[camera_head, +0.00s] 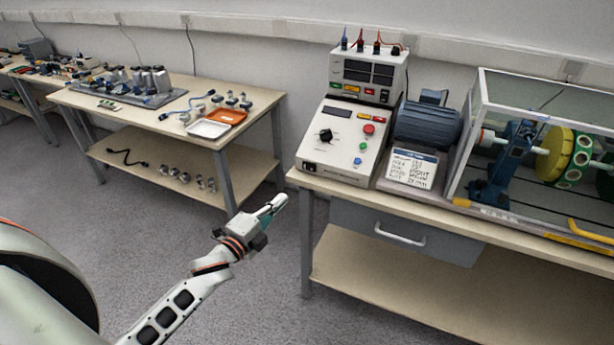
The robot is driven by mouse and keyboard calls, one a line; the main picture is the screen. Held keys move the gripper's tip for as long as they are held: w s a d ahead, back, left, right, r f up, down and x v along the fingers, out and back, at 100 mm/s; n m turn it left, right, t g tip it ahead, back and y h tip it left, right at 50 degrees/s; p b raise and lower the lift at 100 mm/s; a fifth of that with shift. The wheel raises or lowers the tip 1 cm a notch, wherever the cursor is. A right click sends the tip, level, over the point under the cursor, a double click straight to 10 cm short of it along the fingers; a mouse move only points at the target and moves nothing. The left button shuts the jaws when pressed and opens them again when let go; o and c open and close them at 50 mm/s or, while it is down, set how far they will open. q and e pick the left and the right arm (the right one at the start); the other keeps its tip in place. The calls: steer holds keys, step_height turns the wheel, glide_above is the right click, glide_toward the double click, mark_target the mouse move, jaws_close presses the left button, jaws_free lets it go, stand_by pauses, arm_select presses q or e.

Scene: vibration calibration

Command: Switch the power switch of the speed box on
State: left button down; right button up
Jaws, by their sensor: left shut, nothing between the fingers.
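The speed box (340,142) is a light grey sloped console on the right workbench. It carries a black knob, a red button, a green button, a blue button and a small display. The power switch (310,167) is a small black rocker low on its front left; its position is too small to tell. My left gripper (279,201) is shut and empty. It hangs over the floor in front of the bench, below and left of the speed box, apart from it. My right gripper is not in view.
The right workbench (345,192) has a grey drawer (395,236) and a lower shelf. A blue motor (427,125) and a clear-covered rotor rig stand right of the speed box. A second table (75,98) stands left. The floor between them is clear.

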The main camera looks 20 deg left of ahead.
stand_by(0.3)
arm_select(q)
glide_toward(312, 169)
steer(key=w, duration=0.5)
steer(key=shift+w+d+f+b, duration=0.1)
steer(key=shift+w+d+b, duration=0.1)
steer(key=shift+d+b, duration=0.15)
steer(key=shift+w+d, duration=0.15)
steer(key=shift+w, duration=0.55)
